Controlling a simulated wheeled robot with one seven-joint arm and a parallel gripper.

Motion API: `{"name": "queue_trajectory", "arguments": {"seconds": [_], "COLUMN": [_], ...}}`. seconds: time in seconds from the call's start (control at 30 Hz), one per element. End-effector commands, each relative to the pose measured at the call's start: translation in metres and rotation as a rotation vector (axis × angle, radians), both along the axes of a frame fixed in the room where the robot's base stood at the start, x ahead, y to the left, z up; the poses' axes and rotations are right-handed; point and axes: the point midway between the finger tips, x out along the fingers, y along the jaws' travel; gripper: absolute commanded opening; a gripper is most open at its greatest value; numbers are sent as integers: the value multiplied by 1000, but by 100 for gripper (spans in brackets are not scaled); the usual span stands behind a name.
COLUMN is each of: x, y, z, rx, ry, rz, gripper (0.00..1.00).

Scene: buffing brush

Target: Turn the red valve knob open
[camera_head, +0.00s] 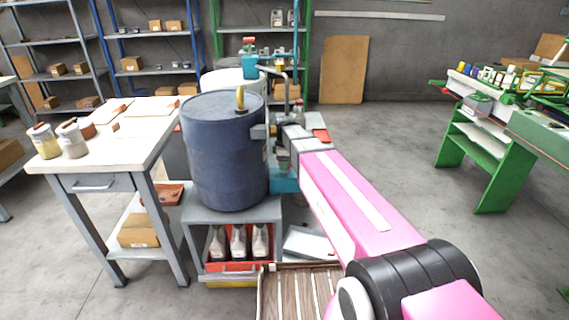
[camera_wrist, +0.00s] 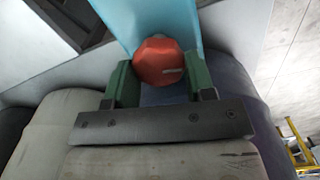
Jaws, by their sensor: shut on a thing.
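The red valve knob (camera_wrist: 159,61) is a faceted red cap with a small pale mark, at the upper middle of the wrist view. It sits in front of a light blue panel (camera_wrist: 155,18). My gripper (camera_wrist: 160,78) has its two green-padded fingers on either side of the knob, shut on it. In the head view my gripper (camera_head: 282,152) is beside the right side of a dark blue drum, partly hidden by my arm. The knob cannot be made out in the head view.
The blue drum (camera_head: 222,165) stands on a grey cart (camera_head: 272,210) with several bottles below. A white-topped workbench (camera_head: 85,158) with jars is to the left. Shelves line the back wall. A green bench (camera_head: 480,150) is at the right. The floor between is open.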

Motion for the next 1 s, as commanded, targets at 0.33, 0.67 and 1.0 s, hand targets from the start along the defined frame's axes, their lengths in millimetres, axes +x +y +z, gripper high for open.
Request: {"name": "queue_trajectory", "arguments": {"seconds": [0.33,0.67,1.0], "x": [-1,-1,-1], "y": [0,0,0], "z": [0,0,0], "rx": [0,0,0], "ry": [0,0,-1], "rz": [166,206,206], "gripper": [26,26,66]}}
